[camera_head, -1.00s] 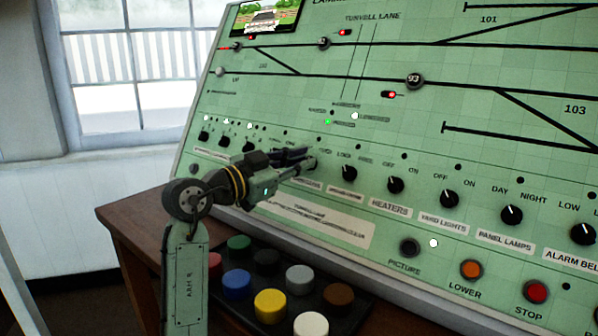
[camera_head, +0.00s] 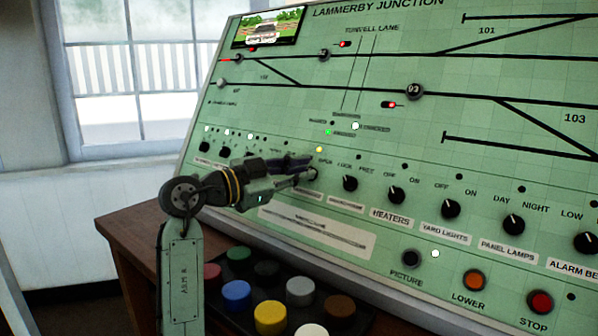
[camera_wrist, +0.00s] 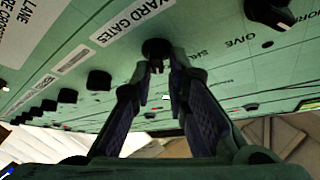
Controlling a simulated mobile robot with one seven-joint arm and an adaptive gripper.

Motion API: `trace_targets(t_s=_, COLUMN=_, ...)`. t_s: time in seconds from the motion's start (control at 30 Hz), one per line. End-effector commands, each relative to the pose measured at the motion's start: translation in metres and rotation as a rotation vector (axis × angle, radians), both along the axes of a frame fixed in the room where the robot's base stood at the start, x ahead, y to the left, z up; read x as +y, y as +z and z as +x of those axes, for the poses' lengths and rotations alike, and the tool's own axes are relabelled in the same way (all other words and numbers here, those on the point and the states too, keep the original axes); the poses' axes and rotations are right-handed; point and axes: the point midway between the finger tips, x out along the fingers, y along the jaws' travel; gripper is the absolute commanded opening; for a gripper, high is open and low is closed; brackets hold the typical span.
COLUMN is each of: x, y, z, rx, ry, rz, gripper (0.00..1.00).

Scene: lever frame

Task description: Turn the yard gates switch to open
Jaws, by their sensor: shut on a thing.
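The yard gates switch (camera_wrist: 156,47) is a round black knob beside its white "YARD GATES" label (camera_wrist: 131,20) in the wrist view. My gripper (camera_wrist: 160,75) is shut on this knob, a fingertip on each side. In the head view my gripper (camera_head: 308,176) reaches the lower part of the green panel from the left, and its fingers hide most of the knob. A small lamp (camera_head: 319,149) above that switch is lit yellow. The pointer of the knob is hidden, so I cannot tell its setting.
A heaters knob (camera_head: 397,195) and a yard lights knob (camera_head: 450,208) stand in the same row to the right, several others to the left. Below, a dark tray holds coloured buttons, among them a yellow one (camera_head: 270,317). A window (camera_head: 130,75) is at the left.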

Motion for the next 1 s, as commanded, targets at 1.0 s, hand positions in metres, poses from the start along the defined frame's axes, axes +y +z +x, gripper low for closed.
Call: trace_targets(t_s=1.0, x=-0.0016, y=-0.0017, z=-0.0015, rx=0.004, ry=-0.008, rz=0.003, gripper=0.3)
